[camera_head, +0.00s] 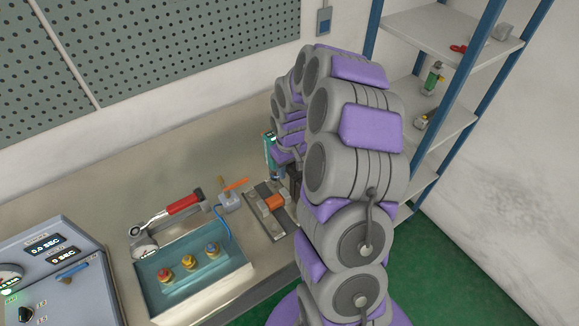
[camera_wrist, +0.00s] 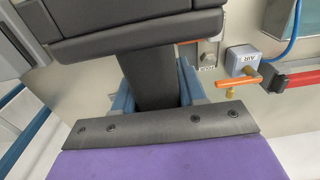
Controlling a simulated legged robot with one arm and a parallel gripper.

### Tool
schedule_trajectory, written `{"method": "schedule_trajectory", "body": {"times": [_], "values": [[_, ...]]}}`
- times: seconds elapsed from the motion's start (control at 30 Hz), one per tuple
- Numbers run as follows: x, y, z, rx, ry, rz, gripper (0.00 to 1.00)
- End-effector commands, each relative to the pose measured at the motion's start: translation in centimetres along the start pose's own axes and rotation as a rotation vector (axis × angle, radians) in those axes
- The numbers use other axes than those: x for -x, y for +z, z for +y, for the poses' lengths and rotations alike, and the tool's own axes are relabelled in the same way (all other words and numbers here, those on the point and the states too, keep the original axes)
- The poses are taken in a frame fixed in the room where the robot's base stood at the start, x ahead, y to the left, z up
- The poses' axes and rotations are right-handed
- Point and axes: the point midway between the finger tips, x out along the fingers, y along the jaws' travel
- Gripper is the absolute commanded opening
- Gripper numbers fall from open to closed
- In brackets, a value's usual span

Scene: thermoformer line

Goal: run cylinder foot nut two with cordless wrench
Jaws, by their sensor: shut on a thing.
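My gripper (camera_head: 292,172) is mostly hidden behind my arm in the head view. It is shut on the cordless wrench (camera_head: 269,150), whose teal end shows left of the arm above the bench. In the wrist view, the wrench's dark body (camera_wrist: 135,30) and handle (camera_wrist: 152,82) fill the upper left, with the handle between the jaws. A dark plate (camera_head: 282,233) with metal parts and an orange piece (camera_head: 274,203) lies on the bench below the wrench. I cannot make out foot nut two, or whether the wrench touches anything.
Left of the plate are a grey air valve box (camera_head: 229,202) with an orange lever, a red-handled wrench (camera_head: 182,205) and a blue tray (camera_head: 205,284) holding three coloured knobs. A control panel (camera_head: 58,268) stands at far left. A shelf rack (camera_head: 445,125) stands at right.

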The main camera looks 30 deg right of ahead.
Motion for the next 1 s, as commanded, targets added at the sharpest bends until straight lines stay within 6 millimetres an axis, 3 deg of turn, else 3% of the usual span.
{"method": "schedule_trajectory", "body": {"times": [1.0], "values": [[-0.01,-0.04,-0.26,0.002,0.004,0.001,0.00]]}}
